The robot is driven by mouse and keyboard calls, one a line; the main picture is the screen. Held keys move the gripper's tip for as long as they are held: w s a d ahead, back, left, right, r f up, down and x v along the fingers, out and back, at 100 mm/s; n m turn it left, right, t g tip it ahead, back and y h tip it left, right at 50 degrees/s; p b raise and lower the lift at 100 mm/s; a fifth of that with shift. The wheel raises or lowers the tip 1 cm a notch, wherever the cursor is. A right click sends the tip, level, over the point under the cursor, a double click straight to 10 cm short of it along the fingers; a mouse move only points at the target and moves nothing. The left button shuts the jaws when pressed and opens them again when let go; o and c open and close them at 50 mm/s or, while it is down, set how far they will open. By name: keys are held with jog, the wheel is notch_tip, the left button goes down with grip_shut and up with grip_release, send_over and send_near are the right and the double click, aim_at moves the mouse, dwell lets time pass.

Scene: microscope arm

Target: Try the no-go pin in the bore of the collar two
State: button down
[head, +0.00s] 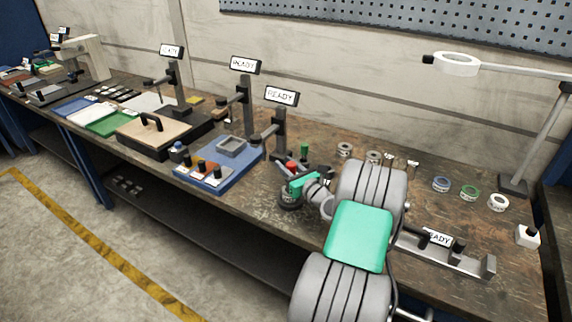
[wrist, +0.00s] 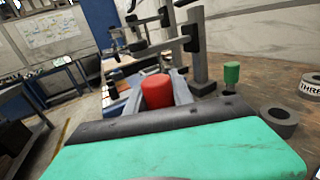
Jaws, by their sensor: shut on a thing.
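My gripper (head: 302,184) is low over the bench and shut on a red-topped pin (head: 291,166), which I take to be the no-go pin. Whether the pin's tip is in the bore is hidden. A green-topped pin (head: 304,149) stands upright behind, also in the wrist view (wrist: 231,73).
Several collars stand behind and right, among them a grey one (head: 344,149); one in the wrist view reads "THRE" (wrist: 311,86). A blue tray (head: 219,176) lies left. READY-sign posts (head: 280,130) stand close behind. A gauge block (head: 450,255) lies right.

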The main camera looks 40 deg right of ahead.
jog(key=shift+f+b, duration=0.3)
jog(key=shift+f, duration=0.25)
dwell(0.9)
jog(key=shift+r+p, duration=0.55)
jog(key=shift+r, duration=0.1)
notch_tip(320, 180, up, 5)
jog(key=p, duration=0.4)
jog(key=shift+p, duration=0.35)
